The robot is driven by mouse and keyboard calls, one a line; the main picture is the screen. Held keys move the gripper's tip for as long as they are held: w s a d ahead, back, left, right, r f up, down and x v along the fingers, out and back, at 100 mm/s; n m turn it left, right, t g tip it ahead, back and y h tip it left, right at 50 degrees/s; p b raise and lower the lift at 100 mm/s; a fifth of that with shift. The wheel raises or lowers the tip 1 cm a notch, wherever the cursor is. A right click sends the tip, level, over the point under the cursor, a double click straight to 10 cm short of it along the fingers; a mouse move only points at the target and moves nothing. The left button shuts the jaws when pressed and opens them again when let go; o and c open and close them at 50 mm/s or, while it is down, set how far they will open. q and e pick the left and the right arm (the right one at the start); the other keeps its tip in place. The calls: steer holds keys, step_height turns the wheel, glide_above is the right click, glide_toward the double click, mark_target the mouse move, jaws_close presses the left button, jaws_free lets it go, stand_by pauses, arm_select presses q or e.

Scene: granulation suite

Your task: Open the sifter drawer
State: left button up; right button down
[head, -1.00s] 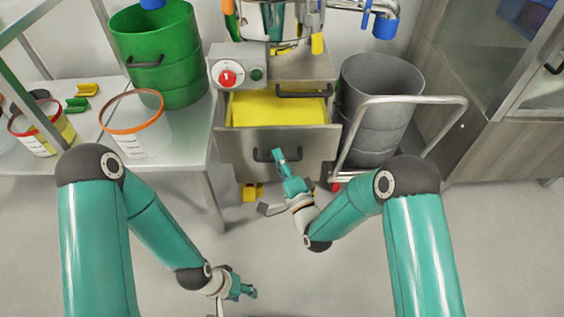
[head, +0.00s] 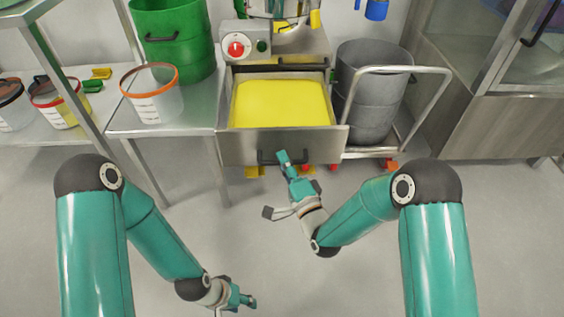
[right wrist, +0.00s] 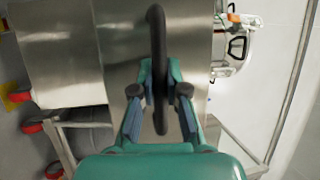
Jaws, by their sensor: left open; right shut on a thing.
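The sifter drawer (head: 235,148) is a steel drawer below the control box, pulled well out, with yellow material (head: 280,103) inside. Its black bar handle (head: 266,157) is on the front face. My right gripper (head: 283,156) is at this handle, its fingers shut on it. In the right wrist view the dark handle (right wrist: 158,60) runs between the two teal fingers of the gripper (right wrist: 160,103). My left gripper (head: 247,301) is open and empty, low over the floor at the bottom of the head view, away from the drawer.
A control box (head: 243,43) with a red knob sits above the drawer. A steel table (head: 190,122) with a clear orange-rimmed tub (head: 155,98) and a green drum (head: 180,50) stands left. A grey bin (head: 370,95) on a trolley (head: 432,100) stands close right. The floor in front is clear.

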steer(key=shift+s+a+f, duration=0.1)
steer(key=shift+f, duration=0.15)
steer(key=c, duration=1.2)
jaws_free()
steer(key=shift+r, duration=0.1)
steer(key=v, duration=1.2)
